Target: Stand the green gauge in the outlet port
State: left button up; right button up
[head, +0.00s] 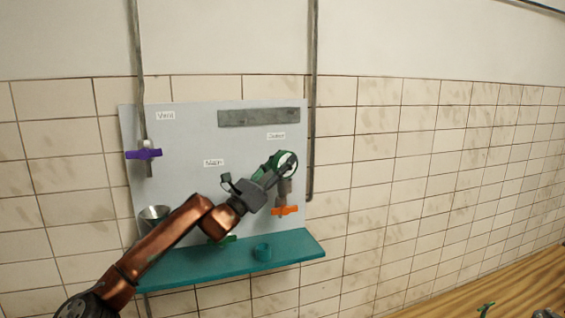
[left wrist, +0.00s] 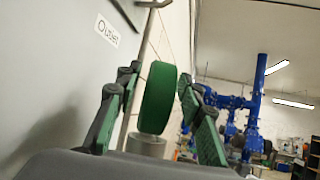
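The green gauge (head: 281,157) is a round disc with a pale face, at the right of the grey panel. In the left wrist view the gauge (left wrist: 158,97) is upright on edge, directly above the grey outlet port (left wrist: 147,144); it appears to rest in it, but the exact contact is unclear. The outlet port (head: 284,188) also shows in the head view above an orange handle. My left gripper (head: 279,171) has its fingers on either side of the gauge; the left wrist view (left wrist: 160,100) shows narrow gaps beside it. Only a small part of my right gripper (head: 487,308) seems to show.
A purple handle (head: 144,154) and a metal funnel (head: 154,213) are at the left. A vertical pipe (head: 312,100) runs right of the port. A wooden surface (head: 500,285) lies lower right.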

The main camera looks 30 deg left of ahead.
pick_arm(q)
jog(key=shift+o, duration=0.3)
jog(key=shift+f, duration=0.1)
jog(key=shift+s+a+f, duration=0.2)
jog(key=shift+s+f, duration=0.15)
jog(key=shift+s, duration=0.05)
jog(key=s+a, duration=0.4)
jog(key=s, duration=0.7)
jog(key=shift+s, duration=0.15)
jog(key=shift+a+r, duration=0.1)
jog(key=shift+a, duration=0.05)
